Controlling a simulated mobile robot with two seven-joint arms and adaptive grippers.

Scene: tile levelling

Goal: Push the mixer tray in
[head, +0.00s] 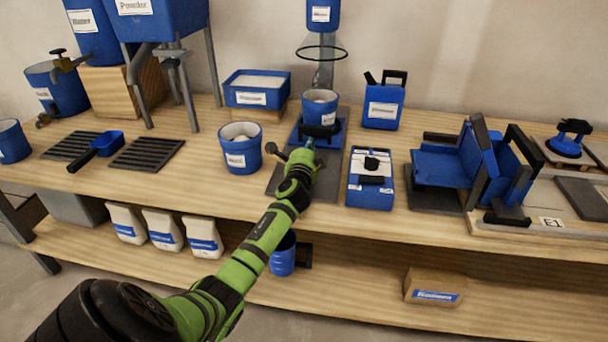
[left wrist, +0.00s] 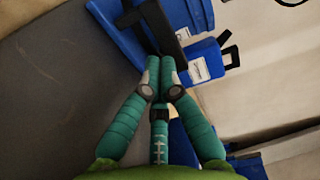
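The mixer tray (head: 338,134) is a blue tray with a black bar handle (head: 318,130) at its front. It sits on a dark plate below a ring stand, and a blue bucket (head: 320,106) stands on it. My left gripper (head: 304,153) is at the front of the tray, close to the handle. In the left wrist view the fingertips (left wrist: 161,68) are together with nothing seen between them. Their tips are at or against the black handle (left wrist: 160,28); I cannot tell if they touch. My right gripper is in neither view.
A blue bucket (head: 240,147) stands left of the plate, and a blue box with a black handle (head: 370,190) stands right. A blue canister (head: 383,104) is behind at right. A blue hinged device (head: 450,165) is farther right.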

